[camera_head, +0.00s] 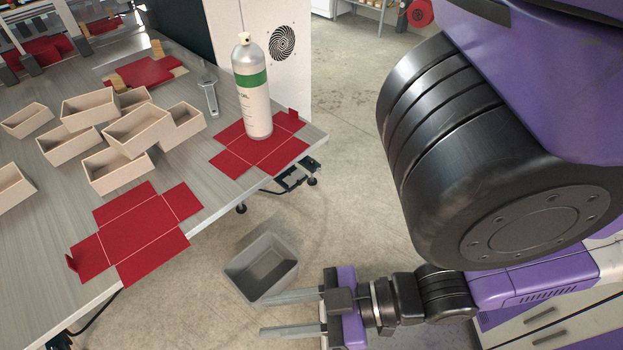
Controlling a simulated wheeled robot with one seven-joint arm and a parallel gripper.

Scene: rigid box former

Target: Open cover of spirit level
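I cannot make out a spirit level or its cover in this view. My gripper (264,316) is low in the picture, pointing left, with its two long grey fingers apart and nothing between them. It is to the right of the table (215,188) and appears just in front of a grey bin (284,268). One finger overlaps the bin's lower edge in the picture; I cannot tell whether they touch.
Several open wooden boxes (138,130) crowd the table. A bottle with a green band (258,110) stands on a flat red blank (285,155); another red blank (135,228) lies nearer. A wrench-like tool (210,95) lies behind.

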